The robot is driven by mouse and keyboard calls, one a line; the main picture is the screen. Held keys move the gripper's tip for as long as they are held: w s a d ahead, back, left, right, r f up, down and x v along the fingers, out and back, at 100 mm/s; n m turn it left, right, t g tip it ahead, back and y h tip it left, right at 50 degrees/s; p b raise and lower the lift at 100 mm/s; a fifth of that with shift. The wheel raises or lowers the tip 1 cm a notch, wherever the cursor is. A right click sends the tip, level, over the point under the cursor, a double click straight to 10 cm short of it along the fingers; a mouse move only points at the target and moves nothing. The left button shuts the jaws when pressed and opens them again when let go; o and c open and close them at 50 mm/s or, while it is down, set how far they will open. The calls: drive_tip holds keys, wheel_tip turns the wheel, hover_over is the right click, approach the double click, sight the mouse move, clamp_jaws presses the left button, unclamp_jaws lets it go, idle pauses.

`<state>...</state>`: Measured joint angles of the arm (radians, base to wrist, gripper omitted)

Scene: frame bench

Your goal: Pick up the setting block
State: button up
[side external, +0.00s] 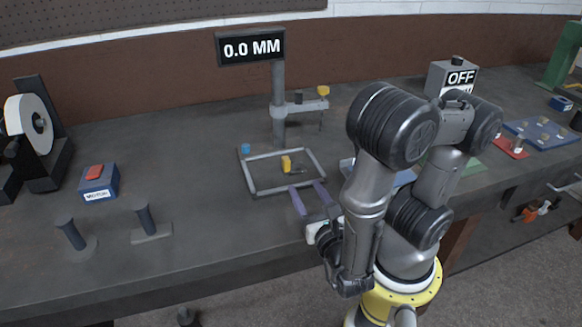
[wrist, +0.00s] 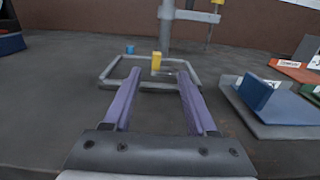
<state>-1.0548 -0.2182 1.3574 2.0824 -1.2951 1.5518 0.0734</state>
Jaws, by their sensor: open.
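A small upright yellow block (side external: 286,164) stands inside a grey rectangular frame (side external: 265,191) on the bench; it also shows in the wrist view (wrist: 156,60). A small blue cube (side external: 246,148) sits at the frame's far left corner, also in the wrist view (wrist: 130,49). No label shows which one is the setting block. My gripper (side external: 306,186) is open and empty, its two purple fingers at the near side of the frame. In the wrist view the fingers (wrist: 157,76) point forward, with the yellow block beyond and between their tips.
A gauge stand (side external: 279,110) with a "0.0 MM" display (side external: 251,46) rises behind the frame. A small dark piece (side external: 298,172) lies right of the yellow block. A blue block on a plate (wrist: 257,92) is to the right.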

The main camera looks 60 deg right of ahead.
sight(288, 162)
drive_tip(key=shift+x, duration=4.15)
drive_tip(key=shift+f+x, duration=0.2)
drive_tip(key=shift+x, duration=0.75)
drive_tip(key=shift+f+x, duration=0.2)
drive_tip(key=shift+x, duration=0.75)
drive_tip(key=shift+w+d, duration=0.35)
drive_tip(key=shift+w, duration=0.35)
clamp_jaws()
